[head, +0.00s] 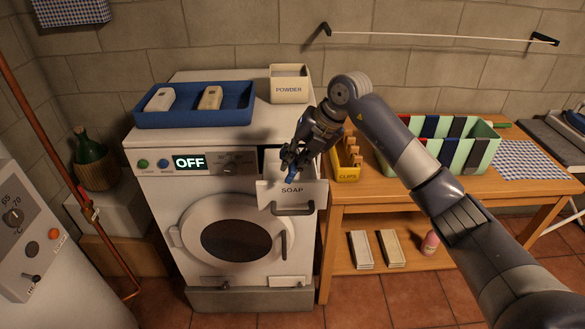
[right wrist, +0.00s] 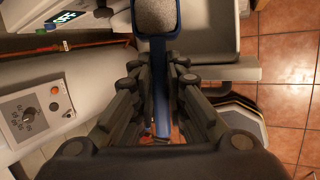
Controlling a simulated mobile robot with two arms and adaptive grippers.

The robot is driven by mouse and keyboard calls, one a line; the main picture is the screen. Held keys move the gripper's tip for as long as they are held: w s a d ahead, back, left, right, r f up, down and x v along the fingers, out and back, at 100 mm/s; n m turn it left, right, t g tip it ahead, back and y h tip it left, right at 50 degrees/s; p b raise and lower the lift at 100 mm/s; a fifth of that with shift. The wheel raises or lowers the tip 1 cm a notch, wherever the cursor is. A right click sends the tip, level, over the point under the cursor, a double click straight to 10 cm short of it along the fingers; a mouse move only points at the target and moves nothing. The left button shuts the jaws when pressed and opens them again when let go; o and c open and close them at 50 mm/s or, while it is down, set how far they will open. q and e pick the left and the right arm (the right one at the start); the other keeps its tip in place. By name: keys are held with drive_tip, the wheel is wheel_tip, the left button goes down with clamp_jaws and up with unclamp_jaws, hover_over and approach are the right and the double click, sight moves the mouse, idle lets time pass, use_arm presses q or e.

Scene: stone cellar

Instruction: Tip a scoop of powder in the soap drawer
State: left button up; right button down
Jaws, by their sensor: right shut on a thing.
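My right gripper (head: 294,158) is shut on a blue scoop (head: 291,178), over the open soap drawer (head: 310,192) of the washing machine. In the head view the gripper hides most of the scoop. In the right wrist view the scoop's handle runs between the fingers (right wrist: 163,95), and its bowl (right wrist: 155,15) holds grainy grey-white powder. The drawer is pulled out at the machine's upper right, its front marked SOAP. I cannot see clearly what lies inside it. The powder box (head: 289,89) stands on the machine's back right corner. My left gripper is not in view.
A blue tray (head: 247,116) with two soap-like blocks sits on the machine (head: 190,157), whose display reads OFF. Right of it, a wooden table (head: 390,190) holds a yellow clips box (head: 346,174) and a striped crate (head: 483,153). A boiler-like unit (head: 40,240) stands left.

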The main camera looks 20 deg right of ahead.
drive_tip(key=shift+s+d+f+m+t+y+b, duration=0.15)
drive_tip(key=shift+m+t+y+b, duration=0.15)
drive_tip(key=shift+y+b, duration=0.6)
drive_tip(key=shift+w+d+f+m+t+y+b, duration=0.1)
drive_tip(key=shift+f+m+t+y+b, duration=0.2)
drive_tip(key=shift+b, duration=1)
drive_tip(key=shift+s+d+f+m+t+y+b, duration=0.1)
drive_tip(key=shift+t+y+b, duration=0.2)
drive_tip(key=shift+y+b, duration=0.6)
drive_tip(key=y+b, duration=0.1)
drive_tip(key=b, duration=0.1)
drive_tip(key=m+t+y+b, duration=0.1)
drive_tip(key=b, duration=0.2)
drive_tip(key=shift+f+t, duration=0.2)
drive_tip(key=shift+t, duration=0.1)
drive_tip(key=m+t+y+b, duration=0.1)
drive_tip(key=b, duration=0.2)
drive_tip(key=shift+s+d+r+y, duration=0.1)
drive_tip(key=shift+y, duration=0.2)
drive_tip(key=shift+r, duration=0.1)
drive_tip(key=shift+r, duration=0.1)
wheel_tip(320, 180, up, 5)
drive_tip(key=p, duration=0.5)
